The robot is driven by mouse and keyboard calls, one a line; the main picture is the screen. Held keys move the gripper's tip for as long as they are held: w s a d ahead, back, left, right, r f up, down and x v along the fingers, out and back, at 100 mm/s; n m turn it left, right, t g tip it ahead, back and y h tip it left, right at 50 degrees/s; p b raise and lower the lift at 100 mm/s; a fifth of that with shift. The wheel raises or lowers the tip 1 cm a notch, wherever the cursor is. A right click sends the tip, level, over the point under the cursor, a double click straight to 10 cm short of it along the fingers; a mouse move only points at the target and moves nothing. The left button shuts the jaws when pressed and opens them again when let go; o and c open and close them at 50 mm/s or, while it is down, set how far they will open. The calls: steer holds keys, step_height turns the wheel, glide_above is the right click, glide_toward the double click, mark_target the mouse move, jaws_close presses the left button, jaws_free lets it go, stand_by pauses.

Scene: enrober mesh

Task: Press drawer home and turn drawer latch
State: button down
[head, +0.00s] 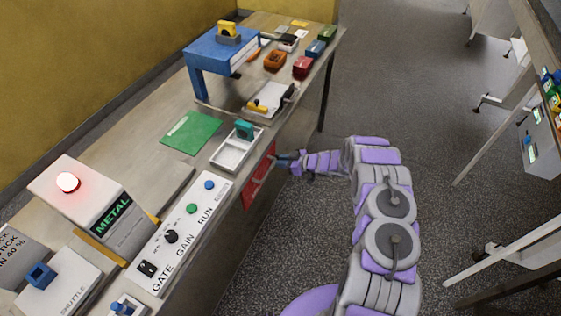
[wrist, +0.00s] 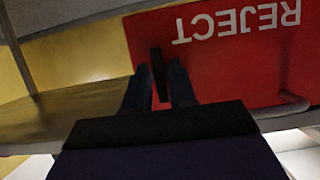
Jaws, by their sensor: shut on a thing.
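The red drawer front (head: 259,182) is on the front side of the workbench in the head view. In the wrist view the red front (wrist: 225,70) carries the word REJECT upside down. My gripper (head: 284,161) is at its right upper edge. In the wrist view my two dark fingers (wrist: 159,88) are on either side of a narrow black bar (wrist: 157,66), which looks like the drawer latch, and are shut on it. The bar stands near the drawer front's left edge. A pale handle (wrist: 285,109) shows on the drawer. I cannot tell whether the drawer is fully flush.
A white control panel (head: 157,253) with GATE, GAIN and RUN lies on the bench, near a METAL box with a lit red lamp (head: 67,182). A white tray (head: 234,151) and blue stand (head: 222,48) are further back. The floor (head: 300,225) beside the bench is clear.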

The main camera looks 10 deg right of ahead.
steer(key=c, duration=1.2)
jaws_free()
steer(key=shift+d+f, duration=0.1)
steer(key=shift+o, duration=0.2)
steer(key=p+v, duration=0.2)
steer(key=v, duration=1.5)
steer(key=shift+d+p, duration=0.2)
steer(key=shift+p, duration=0.15)
